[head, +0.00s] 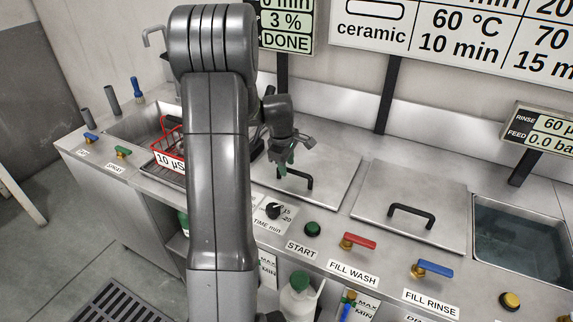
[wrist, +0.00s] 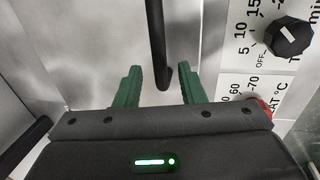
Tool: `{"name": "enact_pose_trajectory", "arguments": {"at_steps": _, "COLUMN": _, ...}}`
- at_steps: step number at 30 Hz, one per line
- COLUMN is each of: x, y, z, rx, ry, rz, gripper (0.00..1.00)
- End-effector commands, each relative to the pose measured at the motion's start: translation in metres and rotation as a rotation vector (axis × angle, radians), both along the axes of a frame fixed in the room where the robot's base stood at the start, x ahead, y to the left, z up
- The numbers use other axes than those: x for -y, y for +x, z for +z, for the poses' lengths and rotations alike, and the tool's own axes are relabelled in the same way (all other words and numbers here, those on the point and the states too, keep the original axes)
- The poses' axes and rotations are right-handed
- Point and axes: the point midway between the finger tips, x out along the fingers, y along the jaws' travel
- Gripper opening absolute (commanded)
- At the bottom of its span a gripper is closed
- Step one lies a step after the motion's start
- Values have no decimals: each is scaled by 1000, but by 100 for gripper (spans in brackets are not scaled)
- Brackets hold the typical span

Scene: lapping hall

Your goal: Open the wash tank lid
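A flat metal lid (head: 335,165) with a black bar handle (head: 300,182) lies closed on the counter, partly hidden behind my arm. I take it as the wash tank lid; no label on it is visible. My gripper (head: 287,160) is just over this handle. In the wrist view my gripper (wrist: 160,70) is open, with its two green fingers apart. Contact cannot be told.
A second closed lid (head: 450,190) with a black handle lies to the right, then an open water-filled tank (head: 520,245). Along the front are a timer knob (head: 273,211), a green start button (head: 312,229), a red valve lever (head: 358,240) and a blue one (head: 435,267).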

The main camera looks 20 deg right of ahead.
Motion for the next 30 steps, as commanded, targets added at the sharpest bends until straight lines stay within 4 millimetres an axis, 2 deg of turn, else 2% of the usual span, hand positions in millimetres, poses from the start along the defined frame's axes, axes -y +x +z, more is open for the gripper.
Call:
{"name": "enact_pose_trajectory", "arguments": {"at_steps": 11, "x": 1, "y": 1, "z": -6, "rx": 0, "ry": 0, "rz": 0, "gripper": 36}}
{"name": "enact_pose_trajectory", "arguments": {"at_steps": 15, "x": 1, "y": 1, "z": -6, "rx": 0, "ry": 0, "rz": 0, "gripper": 8}}
{"name": "enact_pose_trajectory", "arguments": {"at_steps": 17, "x": 1, "y": 1, "z": -6, "rx": 1, "ry": 1, "rz": 0, "gripper": 0}}
{"name": "enact_pose_trajectory", "arguments": {"at_steps": 25, "x": 2, "y": 0, "z": -3, "rx": -2, "ry": 4, "rz": -1, "gripper": 0}}
{"name": "enact_pose_trajectory", "arguments": {"at_steps": 30, "x": 9, "y": -6, "z": 9, "rx": -21, "ry": 27, "rz": -2, "gripper": 0}}
